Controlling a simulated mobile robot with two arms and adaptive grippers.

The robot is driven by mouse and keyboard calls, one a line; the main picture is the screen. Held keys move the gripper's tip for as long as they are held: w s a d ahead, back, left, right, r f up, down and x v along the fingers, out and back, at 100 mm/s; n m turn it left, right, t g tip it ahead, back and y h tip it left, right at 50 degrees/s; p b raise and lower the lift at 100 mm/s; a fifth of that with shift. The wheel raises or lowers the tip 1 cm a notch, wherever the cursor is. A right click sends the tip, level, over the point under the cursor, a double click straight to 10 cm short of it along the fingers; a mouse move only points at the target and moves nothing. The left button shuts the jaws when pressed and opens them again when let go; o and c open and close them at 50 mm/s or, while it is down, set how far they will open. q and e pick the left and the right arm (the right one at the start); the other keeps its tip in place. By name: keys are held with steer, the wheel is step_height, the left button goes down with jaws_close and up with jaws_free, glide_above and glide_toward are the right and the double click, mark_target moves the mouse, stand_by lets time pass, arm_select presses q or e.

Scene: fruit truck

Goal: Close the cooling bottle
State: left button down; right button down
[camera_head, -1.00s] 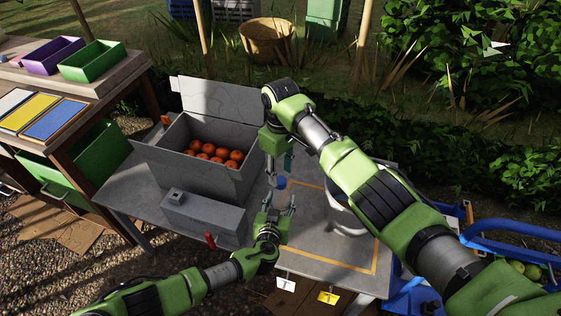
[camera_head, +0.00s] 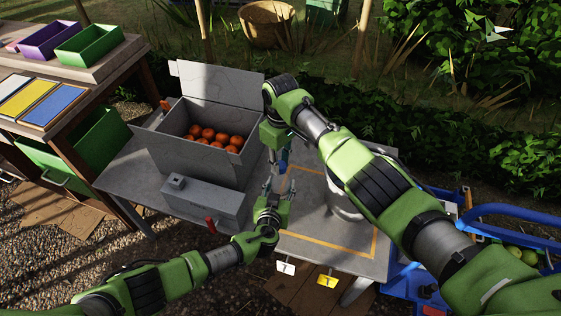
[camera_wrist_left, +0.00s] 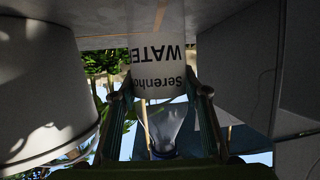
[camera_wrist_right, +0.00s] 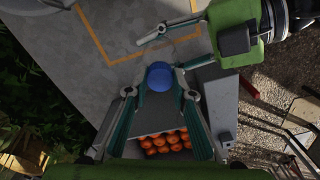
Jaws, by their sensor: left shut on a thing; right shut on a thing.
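The water bottle (camera_wrist_left: 158,85) has a white label and a clear upper part, and it appears upside down in the left wrist view. My left gripper (camera_head: 269,184) is shut around it from the side. The blue cap (camera_wrist_right: 159,76) sits between the fingertips of my right gripper (camera_wrist_right: 159,92), which comes from above and is shut on it. In the head view the cap (camera_head: 283,167) shows just above my left fingers, and most of the bottle is hidden there. I cannot tell how tightly the cap sits on the neck.
A grey open box (camera_head: 168,143) of orange fruit stands left of the grippers on the grey table (camera_head: 325,232). A smaller grey box with a red handle (camera_head: 211,225) is in front of it. A pale round container (camera_head: 345,208) stands on the right, partly behind my right arm.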

steer(key=c, duration=1.6)
jaws_free()
steer(key=shift+c, duration=0.2)
step_height(320, 180, up, 12)
arm_select(q)
steer(key=c, duration=1.1)
jaws_free()
steer(key=shift+s, duration=0.1)
